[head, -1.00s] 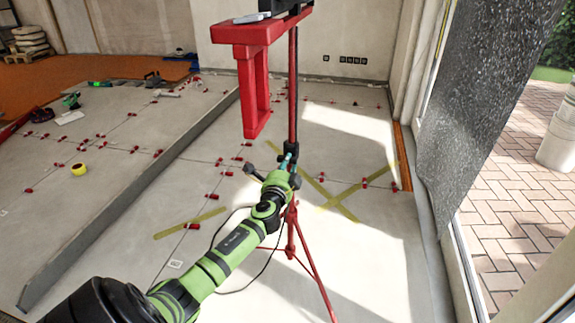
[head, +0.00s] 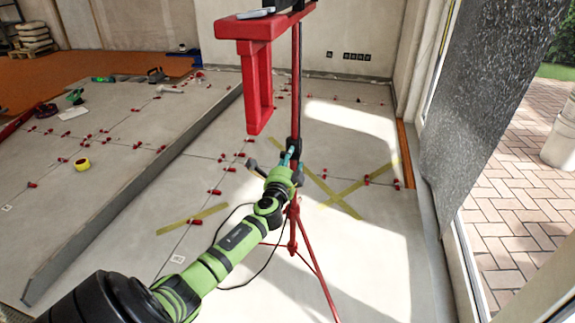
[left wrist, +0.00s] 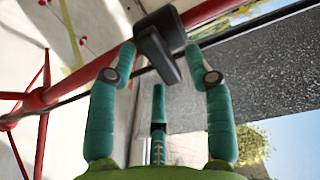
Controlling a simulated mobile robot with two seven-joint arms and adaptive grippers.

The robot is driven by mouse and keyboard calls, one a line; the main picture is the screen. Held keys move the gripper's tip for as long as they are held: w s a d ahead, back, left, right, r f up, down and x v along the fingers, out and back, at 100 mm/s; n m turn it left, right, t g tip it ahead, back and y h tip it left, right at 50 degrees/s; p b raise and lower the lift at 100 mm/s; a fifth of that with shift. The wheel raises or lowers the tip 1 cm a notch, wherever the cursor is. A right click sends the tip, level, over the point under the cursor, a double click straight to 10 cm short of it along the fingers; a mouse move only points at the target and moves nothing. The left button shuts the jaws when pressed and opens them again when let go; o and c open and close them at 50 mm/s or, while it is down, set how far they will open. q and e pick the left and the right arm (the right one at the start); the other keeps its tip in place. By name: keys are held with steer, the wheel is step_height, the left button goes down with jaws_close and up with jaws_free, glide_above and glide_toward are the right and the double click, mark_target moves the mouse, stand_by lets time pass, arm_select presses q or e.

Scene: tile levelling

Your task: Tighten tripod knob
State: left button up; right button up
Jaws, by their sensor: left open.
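The red tripod (head: 295,85) stands upright on the floor in the head view, its legs spread below my left arm. A black clamp with a knob is on its pole (head: 294,146). In the left wrist view the black knob (left wrist: 160,45) has a short lever-like part and sits by the red pole (left wrist: 215,10). My left gripper (head: 289,156) has teal fingers; in the left wrist view the gripper (left wrist: 160,68) is open, with its fingertips on either side of the knob. I cannot tell whether they touch it. My right gripper is in neither view.
A red bracket (head: 257,95) hangs from the tripod's top, left of the pole. Yellow tape (head: 345,195) marks the floor behind. A raised slab edge (head: 130,205) runs at left, with red levelling clips around. A grey sheet (head: 480,120) hangs at right.

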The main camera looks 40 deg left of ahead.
arm_select(q)
steer(key=v, duration=1.2)
steer(key=shift+w, duration=0.1)
